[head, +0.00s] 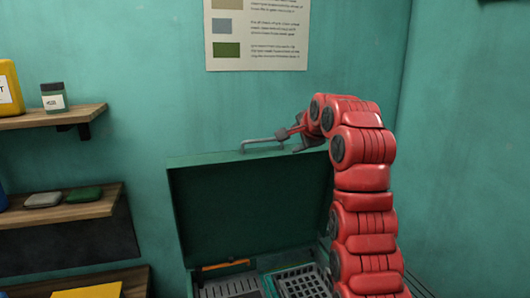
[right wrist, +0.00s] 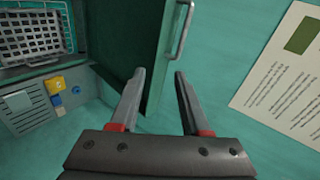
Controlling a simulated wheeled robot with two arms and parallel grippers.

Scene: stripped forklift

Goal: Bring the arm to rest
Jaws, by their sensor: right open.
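My right arm (head: 362,175) is red and reaches up on the right side of the head view, bent over at the top. Its right gripper (head: 290,134) is beside the grey handle (head: 262,141) on the top edge of a raised dark green lid (head: 245,210). My left gripper is in neither view.
Below the lid lie an orange-handled tool (head: 226,265) and a grey basket (head: 300,283). Wooden shelves (head: 60,117) with a jar (head: 54,97) and boxes stand at the left. A poster (head: 256,35) hangs on the teal wall, which is close behind the lid.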

